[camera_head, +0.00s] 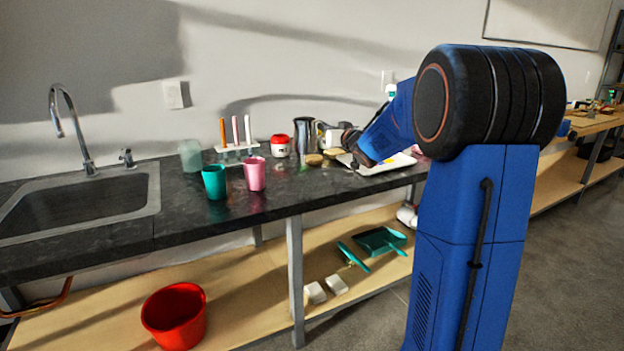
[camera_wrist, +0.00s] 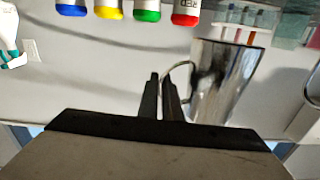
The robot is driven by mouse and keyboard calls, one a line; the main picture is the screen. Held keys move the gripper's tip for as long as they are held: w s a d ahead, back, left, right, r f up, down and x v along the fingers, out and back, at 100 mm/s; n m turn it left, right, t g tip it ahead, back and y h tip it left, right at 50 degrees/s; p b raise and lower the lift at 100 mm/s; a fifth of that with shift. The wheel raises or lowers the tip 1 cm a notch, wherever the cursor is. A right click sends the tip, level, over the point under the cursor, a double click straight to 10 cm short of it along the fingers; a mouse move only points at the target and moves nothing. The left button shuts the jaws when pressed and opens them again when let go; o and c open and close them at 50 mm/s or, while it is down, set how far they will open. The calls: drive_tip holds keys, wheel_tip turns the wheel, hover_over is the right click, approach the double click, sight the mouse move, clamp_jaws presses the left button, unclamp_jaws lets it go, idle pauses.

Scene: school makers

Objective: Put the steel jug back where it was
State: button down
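The steel jug (camera_head: 304,135) is upright at the back of the dark counter, below the wall. In the wrist view the jug (camera_wrist: 226,85) fills the right of centre, and its curved handle reaches left to my fingers. My gripper (camera_wrist: 161,88) has its two dark fingers close together at that handle, apparently shut on it. In the head view my gripper (camera_head: 347,139) is small and partly hidden by my arm, just right of the jug. I cannot tell whether the jug's base touches the counter.
Small bowls (camera_head: 314,159) stand in front of the jug, and a red-and-white jar (camera_head: 280,145) stands left of it. A rack (camera_head: 237,148), a teal cup (camera_head: 214,181) and a pink cup (camera_head: 254,173) are further left. Several coloured bottles (camera_wrist: 147,11) show in the wrist view.

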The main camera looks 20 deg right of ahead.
drive_tip(key=shift+m+h, duration=0.3)
drive_tip(key=shift+h, duration=0.2)
drive_tip(key=shift+s+d+f, duration=0.2)
drive_tip(key=shift+d+f, duration=0.2)
drive_tip(key=shift+f, duration=1.3)
drive_tip(key=shift+s+d+f, duration=0.2)
drive_tip(key=shift+d+f, duration=0.2)
drive_tip(key=shift+f, duration=1.3)
drive_tip(key=shift+s+d+f, duration=0.2)
drive_tip(key=shift+d+f, duration=0.2)
drive_tip(key=shift+f, duration=1.3)
drive_tip(key=c, duration=1.9)
unclamp_jaws()
drive_tip(key=shift+f, duration=0.1)
drive_tip(key=shift+c, duration=0.2)
